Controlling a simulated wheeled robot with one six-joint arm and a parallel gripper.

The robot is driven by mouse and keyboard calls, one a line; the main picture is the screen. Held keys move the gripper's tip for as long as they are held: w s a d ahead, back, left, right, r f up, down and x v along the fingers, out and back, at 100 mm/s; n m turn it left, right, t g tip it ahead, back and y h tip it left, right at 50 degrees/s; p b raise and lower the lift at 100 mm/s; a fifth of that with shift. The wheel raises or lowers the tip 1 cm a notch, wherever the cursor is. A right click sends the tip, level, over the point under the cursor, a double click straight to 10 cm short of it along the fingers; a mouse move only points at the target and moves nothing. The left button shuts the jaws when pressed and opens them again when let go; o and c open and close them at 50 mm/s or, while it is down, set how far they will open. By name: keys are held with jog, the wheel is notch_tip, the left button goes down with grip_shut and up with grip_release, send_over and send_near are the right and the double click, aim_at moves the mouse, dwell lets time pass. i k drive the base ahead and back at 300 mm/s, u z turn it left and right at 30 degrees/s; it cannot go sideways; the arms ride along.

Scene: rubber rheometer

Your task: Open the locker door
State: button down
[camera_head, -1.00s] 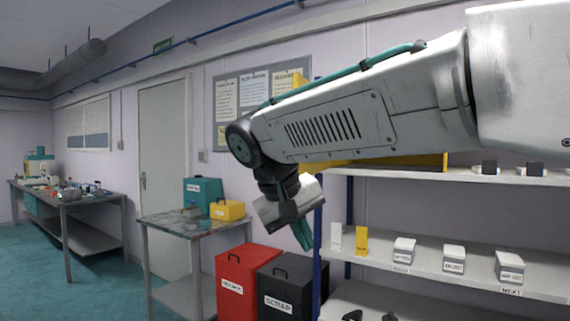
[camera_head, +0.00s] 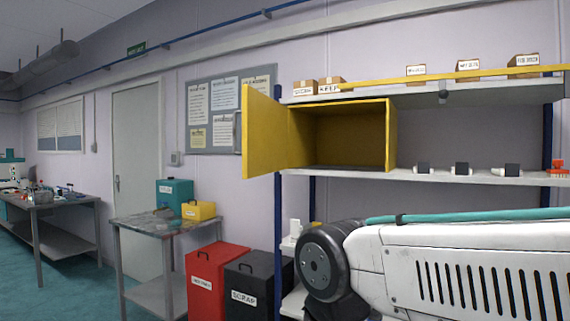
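The yellow locker (camera_head: 391,135) sits on the upper shelf of the rack in the head view. Its door (camera_head: 262,135) stands wide open, swung out to the left, and the inside looks empty. My arm is low at the bottom right, below and apart from the locker. My gripper is out of view beyond the bottom edge, so its fingers cannot be seen.
Small boxes (camera_head: 469,70) stand on the rack top. Small dark-and-white items (camera_head: 461,168) lie on the shelf right of the locker. A red bin (camera_head: 214,282) and black scrap bin (camera_head: 250,287) stand below left. A side table (camera_head: 140,226) stands farther left.

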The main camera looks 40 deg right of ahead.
aim_at(265, 119)
jog(key=z, duration=0.85)
jog(key=i, duration=0.7)
jog(key=u, duration=1.05)
